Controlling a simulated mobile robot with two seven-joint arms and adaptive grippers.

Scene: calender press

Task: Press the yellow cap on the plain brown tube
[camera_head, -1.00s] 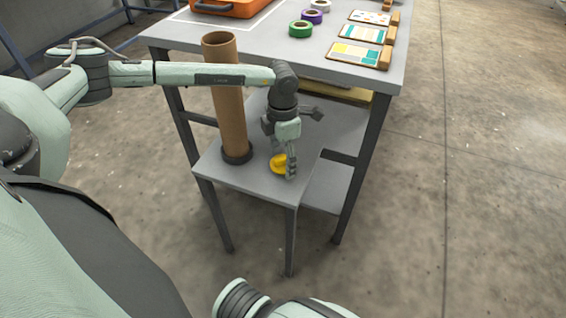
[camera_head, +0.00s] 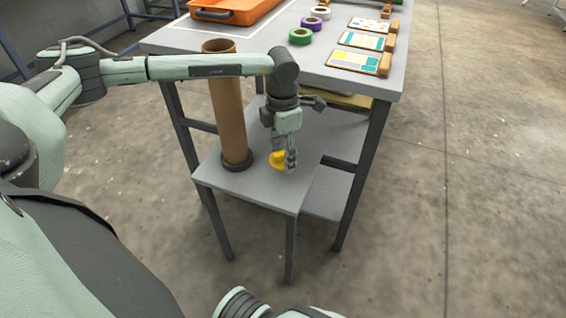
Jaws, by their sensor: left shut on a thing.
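The plain brown tube (camera_head: 230,115) stands upright in a dark ring base (camera_head: 237,166) on the low grey shelf. Its open top shows, and my left forearm passes in front of its upper part. The yellow cap (camera_head: 276,160) is at the shelf, right of the tube's foot. My left gripper (camera_head: 288,165) points down and is shut on the yellow cap, hiding part of it. I cannot tell whether the cap still touches the shelf. My right gripper is out of view; only part of my right arm shows at the bottom edge.
The higher grey table (camera_head: 350,85) behind holds an orange tray (camera_head: 235,10), a green tape roll (camera_head: 300,36), purple and white rolls, and several cards on wooden stands (camera_head: 352,62). The low shelf (camera_head: 240,184) is clear in front of the tube.

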